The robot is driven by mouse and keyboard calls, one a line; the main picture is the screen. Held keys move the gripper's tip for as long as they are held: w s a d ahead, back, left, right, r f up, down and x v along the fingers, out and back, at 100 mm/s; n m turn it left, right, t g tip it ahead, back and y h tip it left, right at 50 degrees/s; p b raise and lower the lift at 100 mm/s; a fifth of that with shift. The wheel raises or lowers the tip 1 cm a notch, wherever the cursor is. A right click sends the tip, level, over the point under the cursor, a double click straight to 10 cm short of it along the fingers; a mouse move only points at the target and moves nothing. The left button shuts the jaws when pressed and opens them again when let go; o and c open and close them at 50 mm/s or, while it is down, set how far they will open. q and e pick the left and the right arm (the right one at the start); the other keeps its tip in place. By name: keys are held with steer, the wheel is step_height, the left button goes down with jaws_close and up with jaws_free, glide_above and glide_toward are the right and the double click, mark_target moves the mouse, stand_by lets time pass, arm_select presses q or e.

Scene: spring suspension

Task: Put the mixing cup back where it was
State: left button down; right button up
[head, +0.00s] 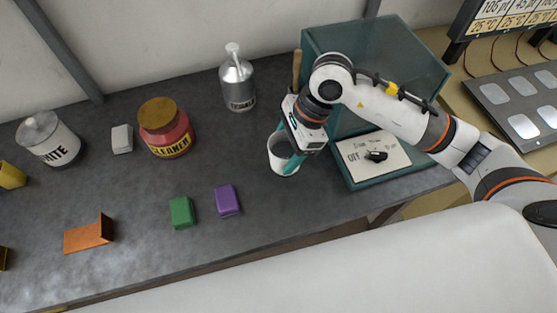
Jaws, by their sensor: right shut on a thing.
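The mixing cup (282,161) is a white cup with a dark inside. It is at the middle right of the grey workbench, just left of the teal glass box. My right gripper (291,161) reaches down from the right with its teal fingers on either side of the cup, shut on its wall. I cannot tell whether the cup's base touches the bench. My left gripper is not in view.
A teal glass box (405,48) with an OFF-labelled knob panel (362,158) stands close right of the cup. A metal bottle (238,83), red cleaner jar (166,135), white canister (50,143), green block (181,212) and purple block (227,201) stand leftward.

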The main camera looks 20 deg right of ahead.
steer(key=f+p, duration=0.1)
steer(key=f, duration=0.1)
steer(key=s+f, duration=0.1)
steer(key=f, duration=0.1)
steer(key=shift+s+f+p, duration=0.1)
steer(key=shift+f+p, duration=0.25)
steer(key=shift+f, duration=0.4)
steer(key=f+p, duration=0.1)
steer(key=f, duration=0.2)
steer(key=shift+w, duration=0.2)
steer(key=shift+f, duration=0.4)
steer(key=shift+f, duration=0.2)
steer(key=o, duration=1.1)
